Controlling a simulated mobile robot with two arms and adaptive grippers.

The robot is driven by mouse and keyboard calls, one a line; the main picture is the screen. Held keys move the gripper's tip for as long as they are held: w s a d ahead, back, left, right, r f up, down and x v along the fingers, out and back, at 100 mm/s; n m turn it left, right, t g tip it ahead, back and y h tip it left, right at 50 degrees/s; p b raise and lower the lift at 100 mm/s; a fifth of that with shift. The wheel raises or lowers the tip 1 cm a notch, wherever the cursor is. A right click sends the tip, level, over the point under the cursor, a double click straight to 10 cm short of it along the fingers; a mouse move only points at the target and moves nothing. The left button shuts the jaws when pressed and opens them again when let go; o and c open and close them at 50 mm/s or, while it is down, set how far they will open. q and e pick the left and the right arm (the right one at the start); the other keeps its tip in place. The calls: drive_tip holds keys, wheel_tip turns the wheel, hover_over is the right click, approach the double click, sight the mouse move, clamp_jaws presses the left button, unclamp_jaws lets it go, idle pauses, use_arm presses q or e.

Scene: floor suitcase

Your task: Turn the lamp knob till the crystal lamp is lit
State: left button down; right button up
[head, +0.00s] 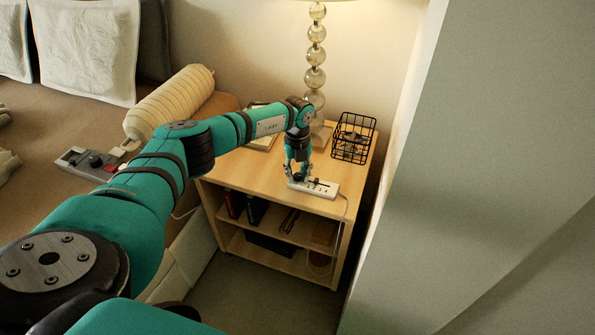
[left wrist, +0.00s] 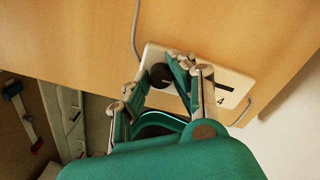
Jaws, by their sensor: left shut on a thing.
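The crystal lamp (head: 315,78), a stack of clear balls on a square base, stands at the back of the wooden nightstand (head: 245,165). A white control box (head: 325,188) lies at the nightstand's front edge. My left gripper (head: 299,178) points down at its left part. In the left wrist view, the black round lamp knob (left wrist: 160,75) on the box (left wrist: 236,88) sits between the fingertips, and the gripper is shut on it. My right gripper is not in view.
A black wire basket (head: 353,138) stands right of the lamp. A grey box with a red button (head: 93,161) and a cream bolster (head: 170,103) lie on the bed at left. A wall closes off the right side.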

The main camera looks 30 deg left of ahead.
sight(298, 174)
use_arm(q)
drive_tip(key=c, duration=1.1)
unclamp_jaws()
drive_tip(key=shift+r, duration=0.2)
wheel_tip(298, 174, up, 12)
drive_tip(key=shift+f, duration=0.2)
